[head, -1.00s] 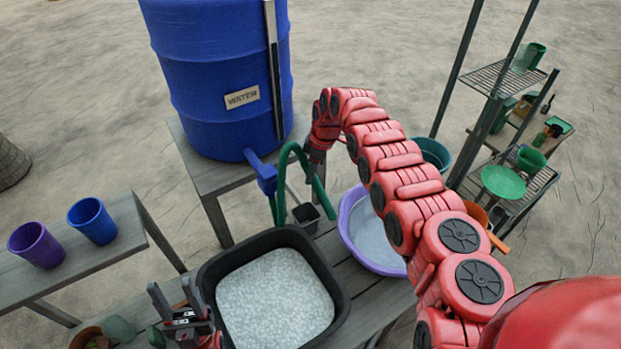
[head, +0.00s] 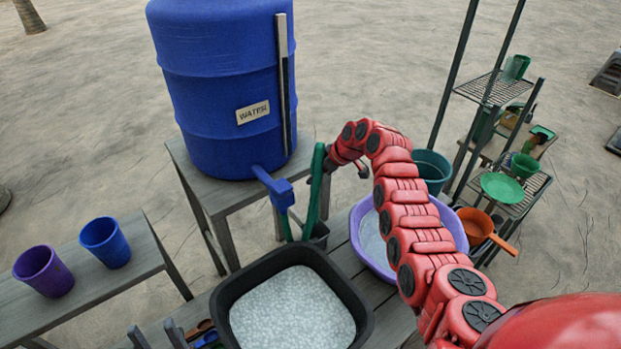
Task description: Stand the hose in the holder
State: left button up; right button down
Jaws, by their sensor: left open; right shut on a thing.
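The green hose (head: 316,190) stands nearly upright beside the blue tap. My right gripper (head: 329,164) is shut on its upper part, with the fingers partly hidden by the hose and arm. A short green length also shows below the tap. The dark grey cup-like holder (head: 321,235) stands on the bench behind the black tub. The hose's lower part reaches down to the holder's left side; I cannot tell whether its end is inside. My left gripper (head: 156,337) is open at the bottom edge, partly cut off by the frame.
The blue water barrel (head: 225,85) with its tap (head: 275,188) stands on a table behind. The black tub (head: 360,310) and purple basin (head: 455,222) flank the holder. Purple (head: 43,272) and blue (head: 105,243) cups stand at left. A shelf with green dishes is at right.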

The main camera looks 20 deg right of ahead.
aim_at(317, 207)
notch_tip(317, 207, down, 5)
jog(key=shift+d+r+b, duration=0.1)
jog(key=shift+d+b, duration=0.05)
jog(key=shift+b, duration=0.15)
notch_tip(317, 207, down, 10)
jog(key=b, duration=1)
jog(key=shift+r, duration=0.35)
grip_release()
jog(key=shift+d+r, duration=0.1)
